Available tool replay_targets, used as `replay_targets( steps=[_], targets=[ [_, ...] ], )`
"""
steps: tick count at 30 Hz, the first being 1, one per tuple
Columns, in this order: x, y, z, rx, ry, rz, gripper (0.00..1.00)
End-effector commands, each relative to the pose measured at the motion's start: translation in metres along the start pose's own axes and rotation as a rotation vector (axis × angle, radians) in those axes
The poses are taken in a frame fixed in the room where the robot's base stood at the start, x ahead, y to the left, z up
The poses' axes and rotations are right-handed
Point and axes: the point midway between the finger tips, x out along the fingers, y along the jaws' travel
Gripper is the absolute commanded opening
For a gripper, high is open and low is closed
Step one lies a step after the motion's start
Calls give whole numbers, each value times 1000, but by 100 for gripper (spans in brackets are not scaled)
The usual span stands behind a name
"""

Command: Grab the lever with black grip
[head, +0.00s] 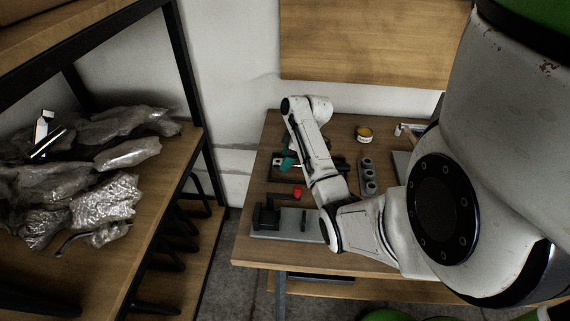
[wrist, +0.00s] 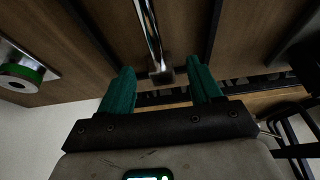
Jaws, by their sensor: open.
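In the wrist view a shiny chrome lever (wrist: 148,28) runs down from the top edge. It ends in a dark, blocky grip (wrist: 161,74) that looks black to dark grey. My gripper (wrist: 165,70) has two teal fingers, spread open, one on each side of this end in the picture. No finger appears to touch it, and the depth between them is hard to judge. In the head view my gripper (head: 288,163) shows as a small teal patch above the wooden table, and the lever cannot be made out clearly there.
The wooden table (head: 255,248) holds a black device on a grey plate (head: 285,226), a red knob (head: 297,193), a grey block with round holes (head: 368,177) and a yellow-topped jar (head: 364,134). A shelf with plastic-wrapped items (head: 105,200) stands left.

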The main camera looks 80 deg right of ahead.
Motion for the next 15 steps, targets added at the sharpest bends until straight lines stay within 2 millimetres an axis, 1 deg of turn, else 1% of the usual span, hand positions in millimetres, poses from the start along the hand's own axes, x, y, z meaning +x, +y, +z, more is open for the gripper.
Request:
replay_targets(
  steps=[3,6,13,14,15],
  targets=[
    [15,0,0,1,-1,-2,64],
    [22,0,0,1,0,0,64],
    [24,0,0,0,0,1,64],
    [24,0,0,0,0,1,63],
    [24,0,0,0,0,1,59]
  ],
)
